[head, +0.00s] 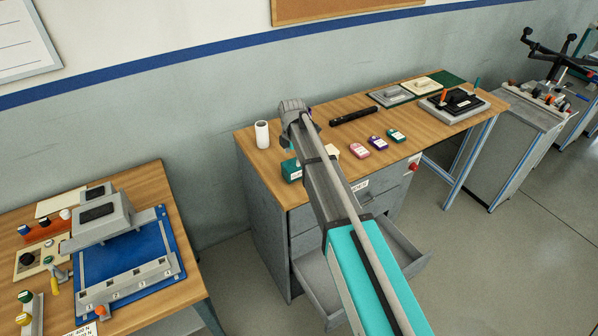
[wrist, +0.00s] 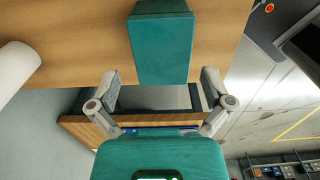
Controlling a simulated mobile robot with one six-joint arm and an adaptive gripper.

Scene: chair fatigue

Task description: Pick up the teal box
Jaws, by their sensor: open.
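The teal box (head: 291,170) stands near the left end of the wooden workbench, partly hidden by my arm in the head view. In the wrist view the teal box (wrist: 162,45) is at the top centre, lined up with the gap between my fingers. My gripper (wrist: 160,82) is open and empty, one finger on each side of that gap. In the head view my fingers are mostly hidden behind my wrist.
A white roll (head: 262,134) stands left of the box. An open drawer (head: 325,285) juts out below the workbench (head: 432,124).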

